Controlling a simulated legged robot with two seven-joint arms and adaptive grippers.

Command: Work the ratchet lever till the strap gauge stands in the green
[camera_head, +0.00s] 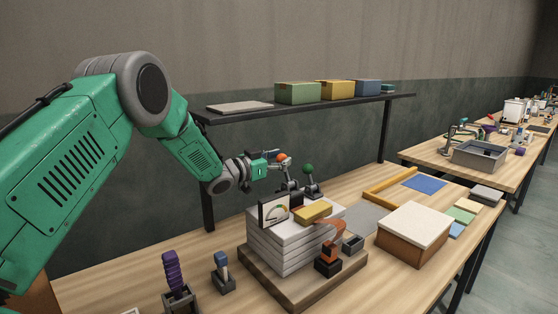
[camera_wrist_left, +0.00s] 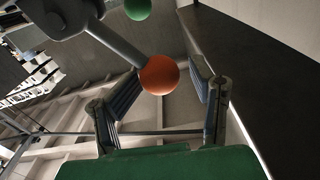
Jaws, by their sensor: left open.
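The lever with the orange ball knob (camera_head: 283,157) stands behind the slab stack. In the left wrist view the orange knob (camera_wrist_left: 159,76) sits between the two fingers of my left gripper (camera_wrist_left: 170,88), which is open around it; I cannot tell whether either finger touches. In the head view my left gripper (camera_head: 276,166) is small and partly merged with the knob. A second lever with a green ball knob (camera_head: 308,168) stands just right; it also shows in the wrist view (camera_wrist_left: 138,8). The gauge (camera_head: 274,210) has a coloured arc; its needle is too small to read. My right gripper is not in view.
White slabs (camera_head: 290,248) are stacked on a wooden board (camera_head: 310,291), with a yellow block (camera_head: 313,212) on top. An orange-and-black device (camera_head: 328,260) stands in front. A shelf (camera_head: 350,106) with boxes runs behind. A white-topped box (camera_head: 413,228) is at right.

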